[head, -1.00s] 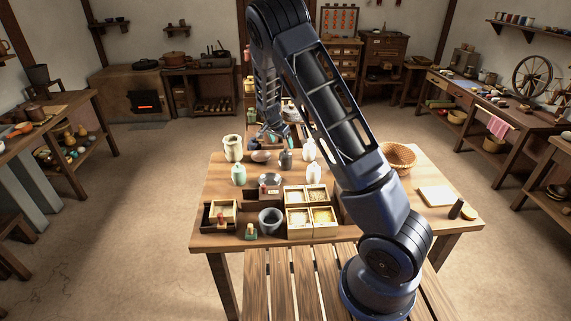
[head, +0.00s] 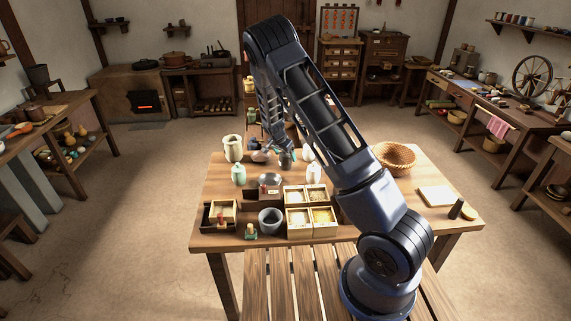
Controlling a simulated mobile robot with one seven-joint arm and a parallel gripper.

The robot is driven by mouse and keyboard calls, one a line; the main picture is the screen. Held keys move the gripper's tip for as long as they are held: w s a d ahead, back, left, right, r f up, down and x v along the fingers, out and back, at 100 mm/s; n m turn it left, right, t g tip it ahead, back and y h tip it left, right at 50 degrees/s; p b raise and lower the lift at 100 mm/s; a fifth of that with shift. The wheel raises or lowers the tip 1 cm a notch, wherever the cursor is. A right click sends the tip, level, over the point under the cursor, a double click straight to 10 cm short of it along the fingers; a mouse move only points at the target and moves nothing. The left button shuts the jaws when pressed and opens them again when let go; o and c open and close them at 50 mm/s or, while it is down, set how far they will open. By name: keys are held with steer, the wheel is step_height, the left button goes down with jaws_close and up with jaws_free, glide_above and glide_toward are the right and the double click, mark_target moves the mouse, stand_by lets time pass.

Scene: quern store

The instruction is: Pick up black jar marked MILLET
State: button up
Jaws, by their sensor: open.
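A small dark jar (head: 286,161) stands upright near the back of the wooden table (head: 222,190), among pale vessels. It is the likeliest black jar, but no MILLET marking can be read at this size. My gripper (head: 279,151) is open, pointing down just above and behind the jar's top. The fingers overlap the jar's upper part in the picture, and I cannot tell whether they touch it or stand around it.
Pale vases (head: 233,148), a pale green jar (head: 239,175) and a white jar (head: 313,172) stand close by. A basket (head: 395,157) and dark cylinder (head: 456,209) stand right.

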steer(key=shift+x, duration=1.05)
steer(key=c, duration=1.3)
